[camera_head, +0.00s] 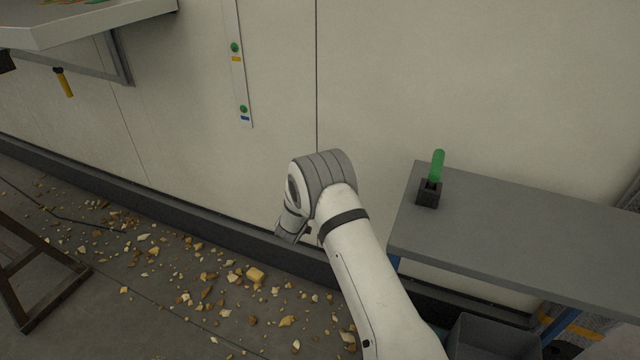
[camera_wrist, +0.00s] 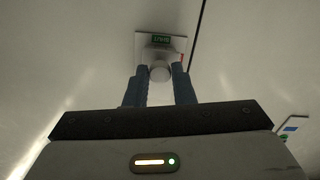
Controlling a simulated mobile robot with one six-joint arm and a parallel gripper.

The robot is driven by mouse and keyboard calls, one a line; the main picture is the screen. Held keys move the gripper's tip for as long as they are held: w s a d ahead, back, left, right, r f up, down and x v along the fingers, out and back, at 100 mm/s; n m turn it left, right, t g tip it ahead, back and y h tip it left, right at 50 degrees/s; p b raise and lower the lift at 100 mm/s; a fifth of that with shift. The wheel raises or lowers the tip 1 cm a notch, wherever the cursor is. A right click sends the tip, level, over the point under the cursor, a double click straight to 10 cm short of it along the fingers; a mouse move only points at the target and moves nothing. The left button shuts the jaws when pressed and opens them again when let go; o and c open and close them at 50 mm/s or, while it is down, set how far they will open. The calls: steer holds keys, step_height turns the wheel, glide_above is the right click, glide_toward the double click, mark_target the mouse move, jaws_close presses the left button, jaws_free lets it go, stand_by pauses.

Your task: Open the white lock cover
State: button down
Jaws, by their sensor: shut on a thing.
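The white lock cover (camera_wrist: 160,56) is on this plate, with a rounded end towards me. My gripper (camera_wrist: 159,75) has its two blue-grey fingers on either side of that rounded end and is shut on it. A small red part (camera_wrist: 181,58) shows at the plate's right edge. In the head view my wrist hides the cover and most of my gripper.
A grey table (camera_head: 540,225) with a green-handled tool in a black holder (camera_head: 428,194) stands to the right of my arm. A strip with green buttons (camera_head: 240,75) is on the wall. Rubble (camera_head: 255,275) lies on the floor. A shelf (camera_head: 90,22) juts out at upper left.

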steer(key=shift+a+f+m+b, duration=0.1)
steer(key=shift+m+b, duration=0.2)
steer(key=shift+b, duration=0.05)
steer(key=w+a+r+m+b, duration=0.1)
steer(key=a+r+m+b, duration=0.1)
steer(key=m+b, duration=0.7)
steer(key=a+r+m+b, duration=0.1)
steer(key=r+m+b, duration=0.3)
steer(key=m+b, duration=0.5)
steer(key=shift+w+a+m, duration=0.35)
steer(key=shift+m, duration=1.25)
steer(key=shift+r, duration=0.15)
steer(key=c, duration=1.2)
jaws_free()
steer(key=shift+c, duration=0.2)
